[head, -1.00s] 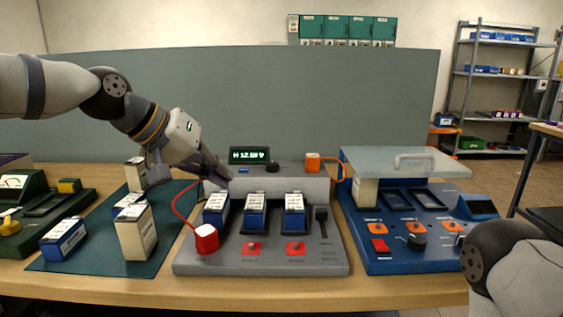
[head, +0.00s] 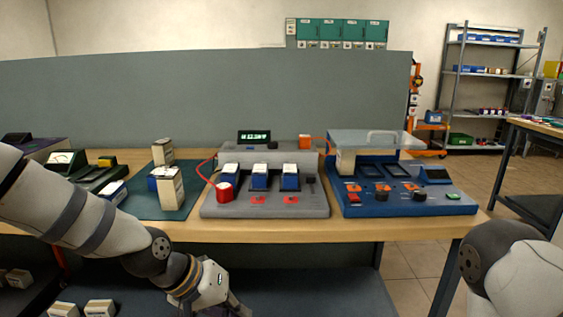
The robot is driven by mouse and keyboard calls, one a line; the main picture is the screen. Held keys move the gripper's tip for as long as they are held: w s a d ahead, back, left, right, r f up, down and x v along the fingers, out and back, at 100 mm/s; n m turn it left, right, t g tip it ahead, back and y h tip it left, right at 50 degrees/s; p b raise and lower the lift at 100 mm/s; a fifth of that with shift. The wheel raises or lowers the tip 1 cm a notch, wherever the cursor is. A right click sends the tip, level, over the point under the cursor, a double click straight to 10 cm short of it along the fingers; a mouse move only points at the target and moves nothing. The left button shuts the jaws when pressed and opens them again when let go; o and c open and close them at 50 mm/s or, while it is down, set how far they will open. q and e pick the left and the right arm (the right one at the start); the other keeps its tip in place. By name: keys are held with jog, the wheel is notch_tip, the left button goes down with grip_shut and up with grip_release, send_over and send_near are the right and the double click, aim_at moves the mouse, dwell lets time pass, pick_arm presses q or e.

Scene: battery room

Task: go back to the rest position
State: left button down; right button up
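My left arm comes in from the left, low in the head view, in front of the table. Its gripper (head: 232,306) is at the bottom edge, below the table's front edge and partly cut off, so its fingers cannot be read. My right arm shows only as a link at the lower right; its gripper is out of view. The grey battery station (head: 264,208) on the table (head: 340,229) holds three blue-and-white batteries (head: 260,177) in a row. A red plug (head: 224,191) on a red cable sits at its left front corner.
A blue station (head: 403,207) with a raised clear lid (head: 365,141) stands right of the grey one. White and blue batteries stand on a green mat (head: 145,205) at left, beside a dark green meter device (head: 60,168). Pale boxes (head: 98,307) lie below the table. Floor is clear at right.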

pick_arm(q)
jog(key=s+a+f+g+y, duration=0.1)
jog(key=s+a+f+g, duration=0.1)
jog(key=s+f, duration=0.95)
jog(key=s+a+f+y, duration=0.1)
jog(key=s+a, duration=0.3)
jog(key=s, duration=0.4)
jog(key=s+a+f+g+y, duration=0.1)
jog(key=s+a+f+y, duration=0.1)
jog(key=s, duration=0.6)
jog(key=s+a+f+g+y, duration=0.1)
jog(key=s+a+f+y, duration=0.1)
jog(key=s+a, duration=0.4)
jog(key=shift+s+a+f+n, duration=0.3)
jog(key=shift+s+f, duration=0.45)
jog(key=shift+s, duration=0.45)
